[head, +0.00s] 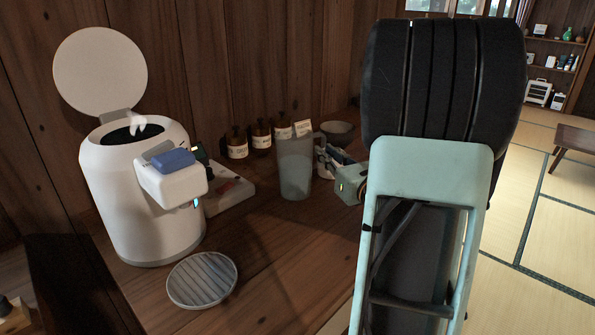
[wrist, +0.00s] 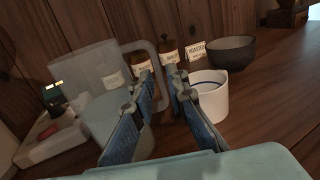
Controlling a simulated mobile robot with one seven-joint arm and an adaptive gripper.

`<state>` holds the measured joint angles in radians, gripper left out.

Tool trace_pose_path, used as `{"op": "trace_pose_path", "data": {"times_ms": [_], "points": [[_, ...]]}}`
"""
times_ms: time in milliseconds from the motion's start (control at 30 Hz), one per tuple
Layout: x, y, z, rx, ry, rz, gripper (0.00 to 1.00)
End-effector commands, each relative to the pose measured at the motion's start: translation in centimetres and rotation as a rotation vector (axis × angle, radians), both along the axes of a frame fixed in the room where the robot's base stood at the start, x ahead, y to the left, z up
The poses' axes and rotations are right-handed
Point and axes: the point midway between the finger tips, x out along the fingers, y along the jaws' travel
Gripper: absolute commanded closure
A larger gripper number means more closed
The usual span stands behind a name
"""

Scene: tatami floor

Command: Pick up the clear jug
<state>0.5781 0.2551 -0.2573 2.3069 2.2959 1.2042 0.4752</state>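The clear jug (head: 294,170) stands upright on the wooden counter, greyish and see-through, with its handle on the right. My gripper (head: 338,168) is just right of the jug in the head view, partly hidden by my arm. In the wrist view the jug (wrist: 98,85) fills the left side. There my gripper (wrist: 163,80) is open, its two blue-padded fingers pointing toward the jug's handle. The handle's upright bar shows between the fingertips; I cannot tell whether it is within their reach. Nothing appears clamped.
A white cup (wrist: 210,98) stands close by the right finger. Brown bottles (head: 261,139), a card (head: 303,128) and a dark bowl (wrist: 231,53) are behind. A white cooker (head: 140,205) with raised lid, a white scale-like device (head: 231,190) and a ribbed round plate (head: 202,280) are left.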

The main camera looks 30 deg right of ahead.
Motion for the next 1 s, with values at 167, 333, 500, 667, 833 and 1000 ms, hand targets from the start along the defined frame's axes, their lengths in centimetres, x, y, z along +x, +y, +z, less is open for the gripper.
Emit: {"op": "trace_pose_path", "data": {"times_ms": [167, 333, 500, 667, 833, 1000], "points": [[1.9, -0.1, 0.0, -0.002, 0.000, 0.000, 0.86], [2.0, -0.2, 0.0, -0.002, 0.001, -0.001, 0.86], [2.0, -0.2, 0.0, -0.002, 0.000, -0.001, 0.97], [2.0, -0.2, 0.0, -0.002, 0.000, -0.001, 1.00], [2.0, -0.2, 0.0, -0.002, 0.000, -0.001, 1.00], [2.0, -0.2, 0.3, -0.002, -0.005, -0.001, 1.00]]}}
